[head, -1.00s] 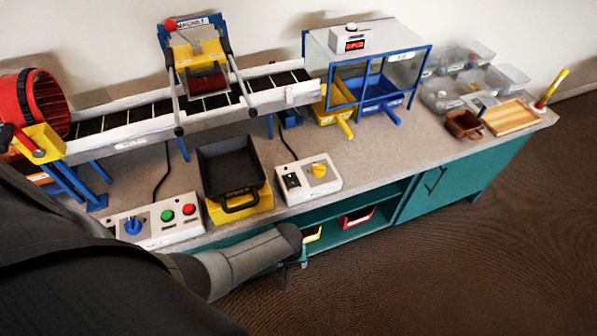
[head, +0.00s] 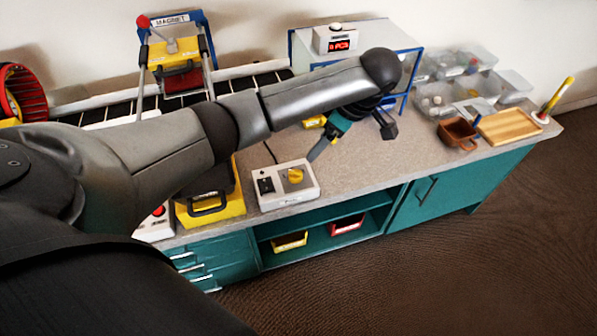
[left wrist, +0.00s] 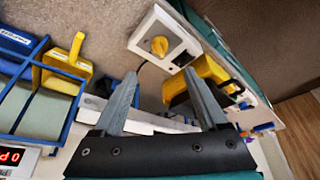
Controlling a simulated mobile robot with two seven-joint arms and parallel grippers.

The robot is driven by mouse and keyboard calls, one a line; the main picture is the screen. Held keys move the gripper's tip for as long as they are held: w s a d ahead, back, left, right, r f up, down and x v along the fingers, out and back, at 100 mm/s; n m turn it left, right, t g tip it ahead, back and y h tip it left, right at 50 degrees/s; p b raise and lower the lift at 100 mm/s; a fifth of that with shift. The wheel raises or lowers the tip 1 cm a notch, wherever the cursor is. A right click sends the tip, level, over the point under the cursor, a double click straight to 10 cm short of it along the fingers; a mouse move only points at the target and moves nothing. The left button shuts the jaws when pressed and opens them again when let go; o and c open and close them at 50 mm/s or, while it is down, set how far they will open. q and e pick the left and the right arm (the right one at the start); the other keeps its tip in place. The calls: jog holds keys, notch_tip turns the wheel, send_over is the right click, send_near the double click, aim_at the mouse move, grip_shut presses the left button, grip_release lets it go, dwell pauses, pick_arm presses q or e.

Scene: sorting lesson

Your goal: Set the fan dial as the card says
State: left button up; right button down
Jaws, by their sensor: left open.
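A white control box (head: 275,197) with a yellow dial (head: 295,176) and a dark switch stands near the bench's front edge. The dial's pointing direction and markings are too small to read. The dial also shows in the left wrist view (left wrist: 159,46), beyond my fingertips. My left gripper (head: 320,150) is above the bench, just behind and right of the box, apart from the dial. In the left wrist view its two grey fingers (left wrist: 162,74) are spread with nothing between them. I cannot make out a card. My right gripper is not in view.
A yellow stand with a black tray (head: 210,205) is left of the box. The conveyor (head: 250,72) and the clear-sided box with a display (head: 335,40) are behind. A brown container (head: 458,132) and wooden tray (head: 510,124) are at right. Bench space right of the control box is clear.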

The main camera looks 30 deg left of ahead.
pick_arm(q)
jog(key=b, duration=0.3)
send_over(298, 172)
jog(key=d, duration=0.2)
jog(key=f, duration=0.8)
jog(key=shift+d, duration=0.2)
jog(key=b+x, duration=0.2)
jog(key=x, duration=0.3)
jog(key=shift+w+f, duration=0.1)
jog(key=shift+f, duration=0.05)
jog(key=shift+a+f, duration=0.15)
jog(key=shift+f, duration=0.15)
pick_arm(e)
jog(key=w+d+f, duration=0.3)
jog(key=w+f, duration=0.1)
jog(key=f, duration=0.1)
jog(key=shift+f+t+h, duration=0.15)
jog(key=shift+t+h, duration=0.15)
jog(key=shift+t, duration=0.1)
pick_arm(q)
grip_shut()
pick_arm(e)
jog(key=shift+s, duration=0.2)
